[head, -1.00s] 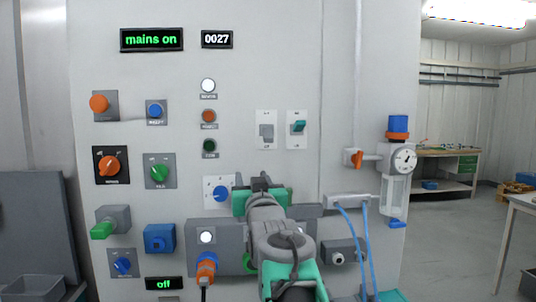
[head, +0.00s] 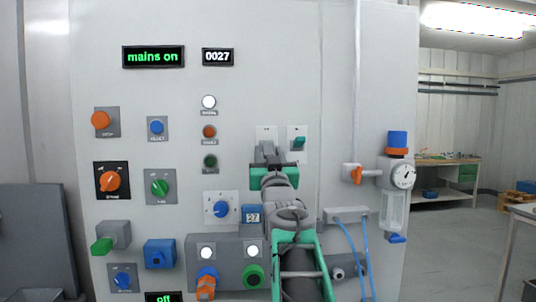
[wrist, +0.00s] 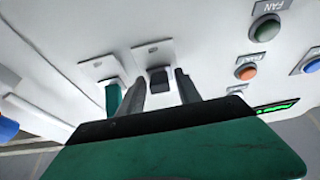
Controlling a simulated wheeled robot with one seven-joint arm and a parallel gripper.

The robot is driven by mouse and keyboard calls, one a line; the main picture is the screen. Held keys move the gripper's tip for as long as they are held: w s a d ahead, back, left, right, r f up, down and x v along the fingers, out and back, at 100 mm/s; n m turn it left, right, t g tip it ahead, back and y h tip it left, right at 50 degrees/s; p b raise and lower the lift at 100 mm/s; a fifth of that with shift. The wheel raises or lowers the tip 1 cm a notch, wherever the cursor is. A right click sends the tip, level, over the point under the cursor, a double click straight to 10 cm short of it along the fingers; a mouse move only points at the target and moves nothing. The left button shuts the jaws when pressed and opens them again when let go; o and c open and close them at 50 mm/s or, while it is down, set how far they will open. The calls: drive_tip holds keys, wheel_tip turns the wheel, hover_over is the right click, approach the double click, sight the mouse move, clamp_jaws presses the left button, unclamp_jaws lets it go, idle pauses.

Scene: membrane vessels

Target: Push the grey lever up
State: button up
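The grey lever (head: 266,147) sits on a white plate (head: 266,131) on the panel, left of a like plate with a teal lever (head: 299,142). My gripper (head: 269,156) is raised in front of the grey lever and hides its lower part in the head view. In the wrist view the dark grey lever (wrist: 158,80) stands between the two fingers of my gripper (wrist: 160,87), with a gap on each side. The teal lever also shows in the wrist view (wrist: 113,97), just outside the left finger. The gripper is open; contact with the lever cannot be told.
Knobs and buttons, such as a blue dial (head: 220,209), lie left of my arm. A blue tag (head: 252,215) reads 27. An orange valve handle (head: 352,174) and a gauge (head: 402,175) stand out at right. The display (head: 153,57) reads "mains on".

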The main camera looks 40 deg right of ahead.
sight(268, 151)
clamp_jaws()
drive_tip(key=shift+r, duration=0.1)
idle(0.4)
drive_tip(key=r+g+y+p, duration=0.1)
drive_tip(key=g+p, duration=0.1)
drive_tip(key=p, duration=0.2)
drive_tip(key=shift+s+a+r+y, duration=0.1)
drive_tip(key=shift+r+y, duration=0.2)
drive_tip(key=shift+r, duration=0.1)
drive_tip(key=g+y+p, duration=0.1)
drive_tip(key=p, duration=0.2)
drive_tip(key=r+g+y+p, duration=0.1)
drive_tip(key=g+p, duration=0.1)
drive_tip(key=p, duration=0.1)
drive_tip(key=shift+r, duration=0.3)
drive_tip(key=g+p, duration=0.1)
drive_tip(key=p, duration=0.2)
drive_tip(key=g+y+p, duration=0.1)
drive_tip(key=p, duration=0.2)
drive_tip(key=shift+r+g, duration=0.3)
drive_tip(key=shift+w+f+g+y+p, duration=0.15)
drive_tip(key=shift+g+y+p, duration=0.3)
drive_tip(key=shift+p, duration=0.55)
drive_tip(key=shift+o, duration=0.8)
unclamp_jaws()
drive_tip(key=shift+w+f, duration=0.1)
